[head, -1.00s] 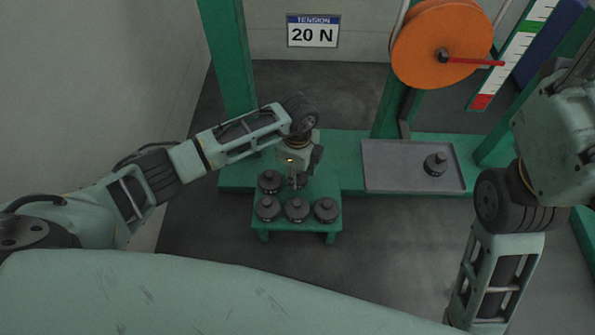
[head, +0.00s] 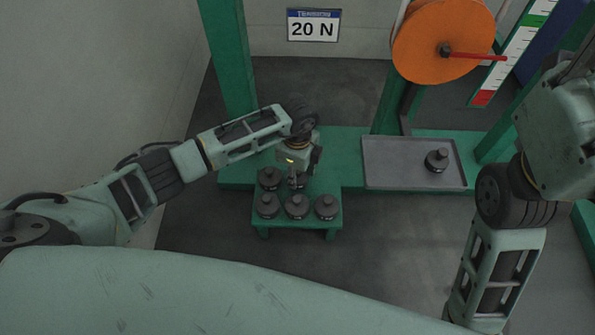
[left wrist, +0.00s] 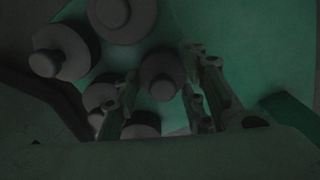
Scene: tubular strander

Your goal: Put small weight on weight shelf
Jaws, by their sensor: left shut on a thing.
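My left gripper (head: 297,181) points down over the green weight shelf (head: 290,225). In the left wrist view, its fingers (left wrist: 160,95) stand on either side of a dark round weight with a knob (left wrist: 162,78), and it is shut on this small weight. In the head view the gripper largely hides that weight. More dark weights stand on the shelf: one at the back left (head: 268,178) and a front row of a left one (head: 267,206), a middle one (head: 296,206) and a right one (head: 326,206). I cannot tell whether the held weight touches the shelf.
A grey tray (head: 400,177) to the right holds one dark weight (head: 437,160). Behind are green posts (head: 228,60), an orange reel (head: 430,40) with a red pointer, and a "20 N" tension sign (head: 313,27). My right arm is at the right edge.

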